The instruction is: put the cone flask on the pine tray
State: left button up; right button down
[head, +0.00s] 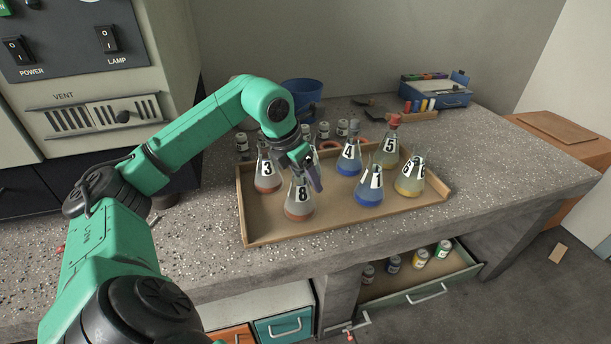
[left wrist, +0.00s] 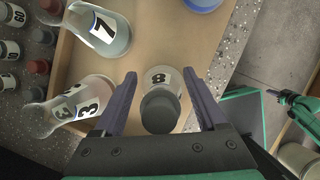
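The pine tray (head: 262,232) lies on the bench and holds several cone flasks. Flask 8 (head: 299,206), with peach-coloured liquid, stands upright in its near left part. My left gripper (head: 303,170) is above and around flask 8. In the left wrist view its two fingers (left wrist: 163,100) are apart, on either side of flask 8's dark stopper (left wrist: 160,112), with gaps showing. Flask 3 (head: 268,180) stands behind left, and flask 7 (left wrist: 104,32) shows in the left wrist view. The gripper partly hides what stands behind it. My right gripper is not identifiable.
Blue-liquid flasks (head: 369,192), a yellow one (head: 409,184) and red-stoppered flask 5 (head: 388,152) crowd the tray. An open drawer (head: 425,278) is below. The bench (head: 500,160) is clear to the right.

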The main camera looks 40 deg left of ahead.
aim_at(291, 196)
pick_arm(q)
jog(key=shift+r, duration=0.15)
jog(key=p+v, duration=0.2)
jog(key=v, duration=1)
pick_arm(e)
jog(key=s, duration=0.3)
jog(key=s+d, duration=0.1)
jog(key=shift+s+f, duration=0.4)
